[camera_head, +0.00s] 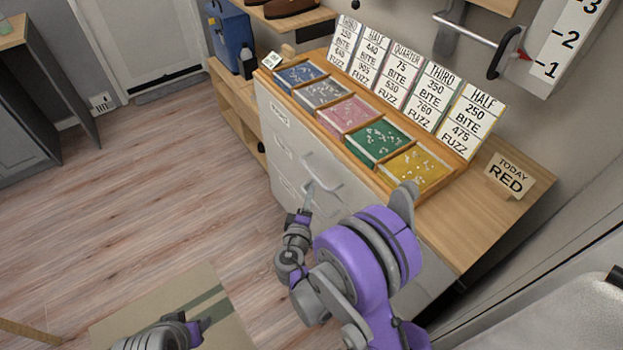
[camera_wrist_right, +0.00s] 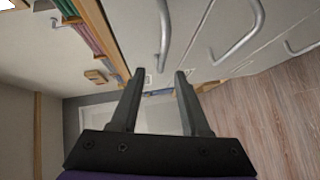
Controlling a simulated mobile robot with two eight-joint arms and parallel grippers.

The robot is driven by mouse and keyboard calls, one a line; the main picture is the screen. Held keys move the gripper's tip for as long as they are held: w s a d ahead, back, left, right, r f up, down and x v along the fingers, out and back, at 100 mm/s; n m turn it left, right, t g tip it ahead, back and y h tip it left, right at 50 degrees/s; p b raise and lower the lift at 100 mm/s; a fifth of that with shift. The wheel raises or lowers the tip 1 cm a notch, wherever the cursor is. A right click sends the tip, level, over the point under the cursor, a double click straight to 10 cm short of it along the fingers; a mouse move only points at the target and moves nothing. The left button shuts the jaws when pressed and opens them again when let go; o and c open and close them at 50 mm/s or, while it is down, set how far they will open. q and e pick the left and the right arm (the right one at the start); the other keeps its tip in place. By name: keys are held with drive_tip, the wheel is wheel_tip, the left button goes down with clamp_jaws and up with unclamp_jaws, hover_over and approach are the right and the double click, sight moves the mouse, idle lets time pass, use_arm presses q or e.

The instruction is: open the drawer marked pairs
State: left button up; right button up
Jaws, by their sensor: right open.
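The pale drawer unit (camera_head: 277,152) stands under the wooden counter, with its front facing the open floor. A small label (camera_head: 281,116) sits on the upper drawer front; I cannot read it surely. A grey bar handle (camera_head: 323,178) shows beside my right gripper (camera_head: 307,197), which is close to the drawer front. In the right wrist view my right gripper (camera_wrist_right: 159,76) is open, with nothing between its fingers. One handle (camera_wrist_right: 164,40) lies just beyond the fingertips, another handle (camera_wrist_right: 241,37) to its right. The drawers look shut. My left gripper (camera_head: 197,327) is low, over the mat.
The counter (camera_head: 484,220) bears a divided tray (camera_head: 394,188) of coloured compartments with several cards behind it, and a RED sign (camera_head: 508,176). A wooden shelf with a blue box (camera_head: 230,38) stands further back. Floor (camera_head: 150,180) left of the drawers is clear.

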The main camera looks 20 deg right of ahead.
sight(312, 173)
drive_tip(key=shift+n+t, duration=0.3)
drive_tip(key=x, duration=0.7)
drive_tip(key=a+x, duration=0.1)
drive_tip(key=x, duration=0.3)
drive_tip(key=shift+w+f, duration=0.1)
drive_tip(key=shift+f, duration=0.3)
clamp_jaws()
idle(0.6)
